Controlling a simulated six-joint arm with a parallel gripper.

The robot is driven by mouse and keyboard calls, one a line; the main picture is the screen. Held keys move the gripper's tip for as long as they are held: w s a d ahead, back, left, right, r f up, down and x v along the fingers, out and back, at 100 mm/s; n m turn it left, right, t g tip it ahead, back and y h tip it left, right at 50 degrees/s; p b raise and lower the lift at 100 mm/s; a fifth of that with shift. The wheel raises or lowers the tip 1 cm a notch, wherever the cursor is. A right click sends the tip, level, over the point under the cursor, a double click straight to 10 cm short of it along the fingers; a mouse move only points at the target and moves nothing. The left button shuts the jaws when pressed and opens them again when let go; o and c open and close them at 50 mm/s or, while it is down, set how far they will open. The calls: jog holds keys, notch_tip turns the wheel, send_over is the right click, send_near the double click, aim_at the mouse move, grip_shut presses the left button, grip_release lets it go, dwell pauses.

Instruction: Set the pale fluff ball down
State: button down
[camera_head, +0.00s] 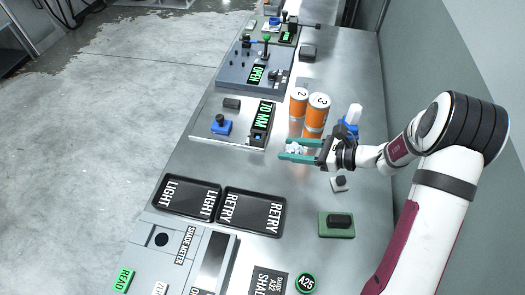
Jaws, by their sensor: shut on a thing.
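The pale fluff ball (295,149) is a small whitish tuft between the teal fingers of my gripper (291,150). My gripper is shut on it and points left over the metal table, near the middle. The fingers partly hide the ball. I cannot tell how high above the table it is held. Two black trays lie at lower left of the gripper: the LIGHT tray (187,181) and the RETRY tray (251,191). Both look empty.
Two orange cans (298,103) (316,116) stand just behind the gripper. A white panel (237,107) with a blue knob is at left. A green block (337,224) and a grey SHADE METER box (187,245) stand nearer. Bare table (290,185) shows below the gripper.

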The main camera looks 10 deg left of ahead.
jog(key=w+a+m+t, duration=0.2)
jog(key=a, duration=1.2)
send_over(207, 161)
jog(key=shift+h, duration=0.4)
jog(key=f, duration=0.6)
jog(key=shift+d, duration=0.35)
jog(key=f, duration=0.4)
jog(key=shift+a, duration=0.35)
jog(key=shift+f, duration=0.3)
jog(key=shift+c, duration=1.7)
grip_release()
jog(key=shift+t, duration=0.3)
